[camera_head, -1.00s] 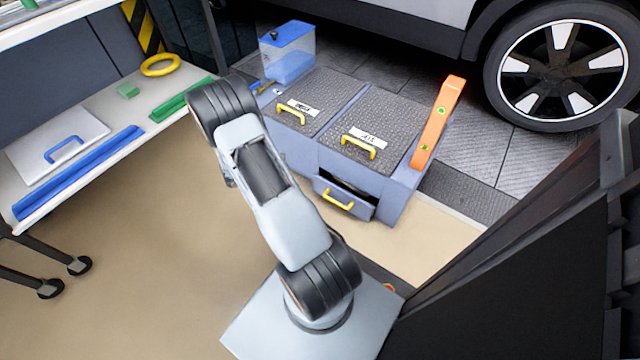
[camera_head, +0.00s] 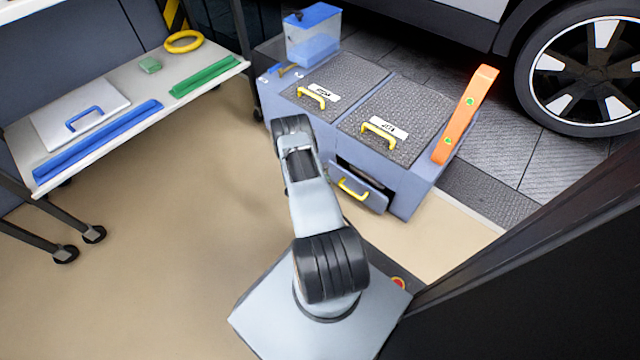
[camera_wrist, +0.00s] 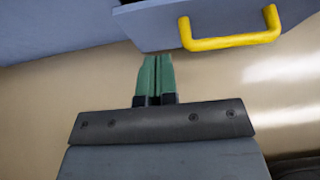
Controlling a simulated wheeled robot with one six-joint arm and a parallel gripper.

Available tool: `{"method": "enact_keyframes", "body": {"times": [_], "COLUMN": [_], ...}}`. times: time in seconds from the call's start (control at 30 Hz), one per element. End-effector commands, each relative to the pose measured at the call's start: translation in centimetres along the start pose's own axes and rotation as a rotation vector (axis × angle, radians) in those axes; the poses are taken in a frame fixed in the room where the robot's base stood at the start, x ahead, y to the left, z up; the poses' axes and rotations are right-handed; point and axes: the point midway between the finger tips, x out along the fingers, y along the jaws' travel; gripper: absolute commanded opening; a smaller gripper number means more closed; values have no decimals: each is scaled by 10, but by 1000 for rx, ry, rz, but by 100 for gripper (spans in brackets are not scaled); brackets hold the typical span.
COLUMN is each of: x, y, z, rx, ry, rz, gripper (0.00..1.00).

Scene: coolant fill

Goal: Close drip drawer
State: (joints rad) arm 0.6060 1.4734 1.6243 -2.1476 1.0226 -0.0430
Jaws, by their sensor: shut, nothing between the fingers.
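The drip drawer (camera_head: 357,188) is at the front of the blue-grey cabinet, low down, and stands partly open with a dark gap above its front. It has a yellow handle (camera_head: 353,189). In the wrist view the drawer front (camera_wrist: 160,25) and its yellow handle (camera_wrist: 230,40) are at the top. My gripper (camera_wrist: 156,60) is shut and empty, with green fingers together. Its tips appear just below the drawer front's lower edge, left of the handle; I cannot tell whether they touch it. In the head view my arm hides the gripper.
The cabinet (camera_head: 400,190) has two textured lids with yellow handles, a clear blue-lidded container (camera_head: 313,35) and an orange bar (camera_head: 465,115) on top. A shelf cart (camera_head: 120,110) stands left. A dark panel (camera_head: 540,270) is close on the right. Floor between is clear.

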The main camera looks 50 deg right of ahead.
Motion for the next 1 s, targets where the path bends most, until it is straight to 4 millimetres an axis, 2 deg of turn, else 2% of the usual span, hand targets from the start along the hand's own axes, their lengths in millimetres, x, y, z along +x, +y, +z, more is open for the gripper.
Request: {"method": "enact_keyframes", "body": {"times": [0.03,0.2,0.4,0.6,1.0], "x": [13,41,61,69,70], "y": [-1,-1,0,0,0], "z": [-4,-3,12,19,21], "rx": [4,3,3,1,0], "ry": [-1,-2,-2,0,0], "rz": [-3,-2,-1,0,0], "gripper": [0,0,0,0,0]}}
